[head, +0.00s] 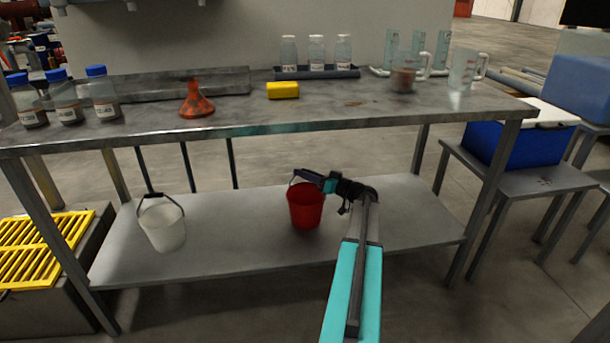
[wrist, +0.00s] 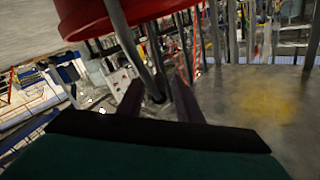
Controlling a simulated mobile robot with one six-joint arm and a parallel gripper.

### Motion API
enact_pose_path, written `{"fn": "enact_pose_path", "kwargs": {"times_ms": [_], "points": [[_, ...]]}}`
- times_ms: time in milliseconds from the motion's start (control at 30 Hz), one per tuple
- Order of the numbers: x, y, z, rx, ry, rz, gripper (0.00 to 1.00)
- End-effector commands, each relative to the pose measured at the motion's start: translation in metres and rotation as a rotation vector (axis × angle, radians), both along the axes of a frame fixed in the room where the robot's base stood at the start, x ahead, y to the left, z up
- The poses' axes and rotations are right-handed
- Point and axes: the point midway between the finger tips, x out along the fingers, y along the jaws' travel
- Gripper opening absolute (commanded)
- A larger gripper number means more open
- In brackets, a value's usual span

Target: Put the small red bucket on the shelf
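The small red bucket (head: 305,207) is upright at the middle of the lower shelf (head: 235,235) of the metal bench. I cannot tell whether its base touches the shelf or hovers just over it. My gripper (head: 309,176) reaches in from the right at the top of the bucket's handle. In the wrist view the red bucket (wrist: 135,12) fills the upper left, and its grey handle runs down between the two dark fingers of my gripper (wrist: 158,85).
A white bucket (head: 162,228) stands on the shelf to the left. Bench legs bound the shelf.

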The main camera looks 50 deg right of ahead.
Motion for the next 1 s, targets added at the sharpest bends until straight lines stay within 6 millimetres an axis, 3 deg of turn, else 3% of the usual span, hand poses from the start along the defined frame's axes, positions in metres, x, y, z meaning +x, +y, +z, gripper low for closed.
{"fn": "enact_pose_path", "kwargs": {"times_ms": [333,1000], "points": [[0.000,0.000,0.005,0.000,0.000,0.000,0.32],[-0.097,-0.008,0.004,0.001,0.000,-0.001,0.32]]}}
